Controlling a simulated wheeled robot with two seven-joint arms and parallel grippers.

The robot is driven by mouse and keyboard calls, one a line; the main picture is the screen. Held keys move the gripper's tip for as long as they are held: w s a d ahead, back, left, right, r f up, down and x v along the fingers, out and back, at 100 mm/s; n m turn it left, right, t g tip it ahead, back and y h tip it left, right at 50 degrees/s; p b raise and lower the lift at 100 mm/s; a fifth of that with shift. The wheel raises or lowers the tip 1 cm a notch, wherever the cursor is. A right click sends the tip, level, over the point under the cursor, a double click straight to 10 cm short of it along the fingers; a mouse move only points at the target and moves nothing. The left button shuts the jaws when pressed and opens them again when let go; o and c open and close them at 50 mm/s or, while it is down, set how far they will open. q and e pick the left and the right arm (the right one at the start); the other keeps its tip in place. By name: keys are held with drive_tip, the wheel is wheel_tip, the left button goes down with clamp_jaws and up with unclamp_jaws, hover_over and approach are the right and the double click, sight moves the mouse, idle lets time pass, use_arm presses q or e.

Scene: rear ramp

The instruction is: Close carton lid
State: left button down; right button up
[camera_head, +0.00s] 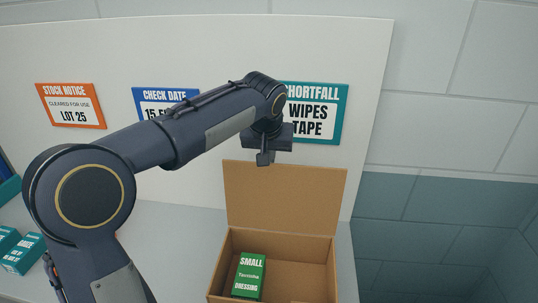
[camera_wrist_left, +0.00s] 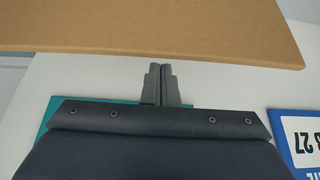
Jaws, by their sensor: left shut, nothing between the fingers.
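The brown carton (camera_head: 228,270) stands open on the grey work surface. Its lid (camera_head: 285,198) stands raised at the back of the box. A green and white box labelled "SMALL DRESSING" (camera_head: 249,275) lies inside the carton on the left. My left gripper (camera_head: 263,158) is shut and empty at the lid's top edge, left of its middle. In the left wrist view the shut fingertips (camera_wrist_left: 162,66) point at the brown lid (camera_wrist_left: 150,25), close to its edge; I cannot tell whether they touch. My right gripper is not in view.
A white panel (camera_head: 200,60) stands behind the carton, with an orange sign (camera_head: 71,105), a blue sign (camera_head: 152,104) and a teal sign (camera_head: 325,112). Teal boxes (camera_head: 24,254) stand at the far left. The surface (camera_head: 185,228) left of the carton is bare.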

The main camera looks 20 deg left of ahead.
use_arm(q)
drive_tip(key=shift+s+d+f, duration=0.1)
drive_tip(key=shift+s, duration=0.25)
